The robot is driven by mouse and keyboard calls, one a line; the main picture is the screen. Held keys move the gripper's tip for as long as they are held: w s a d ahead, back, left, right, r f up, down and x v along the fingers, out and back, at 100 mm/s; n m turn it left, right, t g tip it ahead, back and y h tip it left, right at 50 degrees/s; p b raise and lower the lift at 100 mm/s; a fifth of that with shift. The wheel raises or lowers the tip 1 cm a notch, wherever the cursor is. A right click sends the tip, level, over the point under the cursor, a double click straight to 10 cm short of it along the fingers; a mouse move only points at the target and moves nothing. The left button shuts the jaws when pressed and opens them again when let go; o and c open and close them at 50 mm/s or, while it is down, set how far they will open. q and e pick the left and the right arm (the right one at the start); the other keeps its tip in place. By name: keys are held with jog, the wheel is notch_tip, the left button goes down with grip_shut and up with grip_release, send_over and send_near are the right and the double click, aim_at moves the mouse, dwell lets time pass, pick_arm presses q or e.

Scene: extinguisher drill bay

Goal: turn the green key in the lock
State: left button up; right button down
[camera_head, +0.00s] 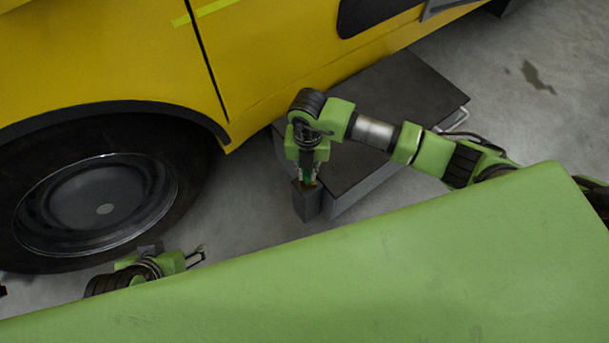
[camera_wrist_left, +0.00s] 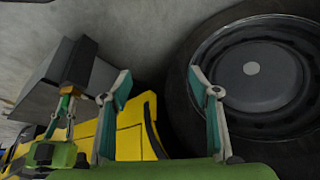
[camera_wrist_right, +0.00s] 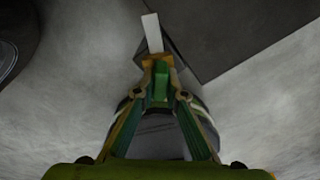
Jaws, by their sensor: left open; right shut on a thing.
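The green key (camera_wrist_right: 160,84) stands at a brass-coloured lock face (camera_wrist_right: 148,62) in the right wrist view. The lock sits on a dark grey block (camera_head: 307,204), seen just below my right gripper in the head view. My right gripper (camera_head: 308,181) points down at the block and is shut on the key; its fingertips (camera_wrist_right: 161,95) are on either side of the key. How deep the key sits in the lock is hidden. My left gripper (camera_head: 198,256) is open and empty, low at the left by the wheel; its spread fingers (camera_wrist_left: 160,85) show in the left wrist view.
A yellow vehicle (camera_head: 280,50) with a large black wheel (camera_head: 105,205) stands behind and left. A dark flat-topped box (camera_head: 385,110) is right beside the lock block. A white strip (camera_wrist_right: 152,32) shows beyond the lock. Bare concrete floor lies between wheel and block.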

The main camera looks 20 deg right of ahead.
jog(key=shift+m+p, duration=0.3)
jog(key=shift+m, duration=0.2)
pick_arm(q)
jog(key=s+g, duration=0.1)
jog(key=s, duration=0.1)
jog(key=s+a, duration=0.1)
jog(key=shift+s+g+p, duration=0.35)
jog(key=shift+g+p, duration=0.05)
pick_arm(e)
jog(key=shift+m, duration=0.6)
pick_arm(q)
jog(key=shift+r, duration=0.1)
